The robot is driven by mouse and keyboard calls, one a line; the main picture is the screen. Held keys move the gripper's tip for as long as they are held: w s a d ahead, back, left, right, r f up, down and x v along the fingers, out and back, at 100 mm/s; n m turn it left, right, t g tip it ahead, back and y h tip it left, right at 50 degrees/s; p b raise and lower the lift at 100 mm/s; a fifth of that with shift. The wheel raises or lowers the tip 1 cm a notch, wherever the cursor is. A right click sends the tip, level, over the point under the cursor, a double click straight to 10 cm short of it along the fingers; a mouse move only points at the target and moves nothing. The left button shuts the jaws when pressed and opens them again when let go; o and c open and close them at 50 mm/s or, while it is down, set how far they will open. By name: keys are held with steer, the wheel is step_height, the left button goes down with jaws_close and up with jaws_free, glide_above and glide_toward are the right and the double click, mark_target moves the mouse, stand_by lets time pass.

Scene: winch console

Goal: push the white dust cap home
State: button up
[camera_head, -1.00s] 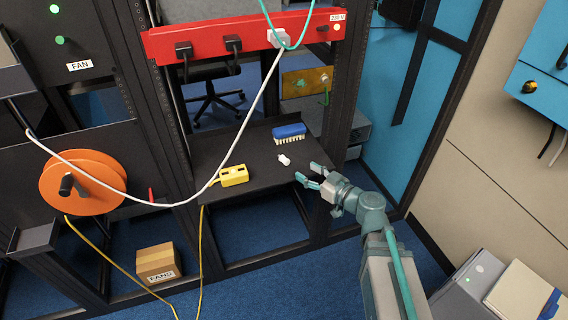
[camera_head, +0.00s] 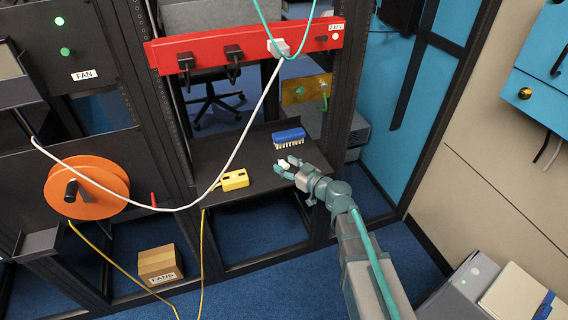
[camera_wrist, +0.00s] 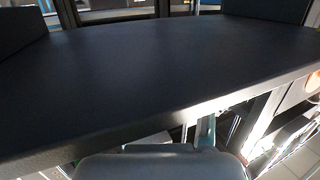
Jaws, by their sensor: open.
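The small white dust cap (camera_head: 284,164) lies on the dark shelf (camera_head: 255,200) in the head view, in front of the blue brush. My gripper (camera_head: 288,168) is open, with its fingers around or just beside the cap. I cannot tell whether they touch it. In the wrist view a dark flat surface (camera_wrist: 160,75) fills most of the picture, and the cap does not show there. I cannot make out where the cap seats.
A blue brush (camera_head: 289,137) and a yellow box (camera_head: 234,180) with a cable stand on the shelf. A red power strip (camera_head: 250,42) hangs above, with a white cable drooping from its white plug (camera_head: 279,47). An orange reel (camera_head: 88,190) is at left.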

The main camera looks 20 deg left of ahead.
steer(key=c, duration=0.9)
steer(key=shift+c, duration=0.2)
steer(key=shift+r, duration=0.1)
steer(key=shift+r, duration=0.85)
steer(key=s+d+r+p, duration=0.2)
steer(key=s+r, duration=0.5)
steer(key=r, duration=0.2)
steer(key=shift+s+p, duration=0.25)
steer(key=shift+p, duration=0.05)
